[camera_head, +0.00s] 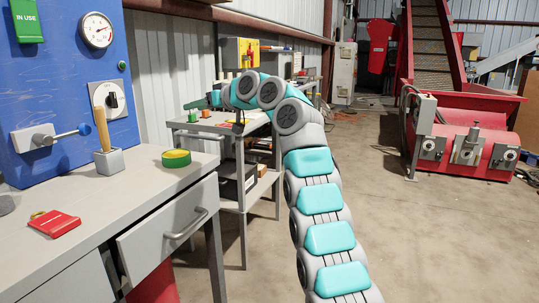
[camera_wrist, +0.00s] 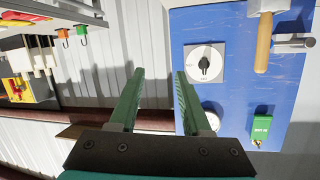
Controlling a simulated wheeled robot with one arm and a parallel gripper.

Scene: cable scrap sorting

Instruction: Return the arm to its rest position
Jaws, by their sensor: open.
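My arm, grey with teal pads, rises from the bottom middle of the head view and bends over to the left at its top. My gripper (camera_head: 197,104) is at its far end, in the air over the rear grey table (camera_head: 230,126), pointing left. In the wrist view, my gripper (camera_wrist: 160,75) shows two green fingers spread well apart with nothing between them. Beyond the fingers are the pale ribbed wall and the edge of the blue panel (camera_wrist: 232,85).
The blue panel (camera_head: 62,95) carries a gauge (camera_head: 97,30), a rotary knob (camera_head: 111,100) and a lever (camera_head: 60,136). The near workbench (camera_head: 110,195) holds a wood-handled tool, a green-yellow round piece (camera_head: 176,158) and a red tag (camera_head: 55,223). The floor on the right is clear before red machinery (camera_head: 470,140).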

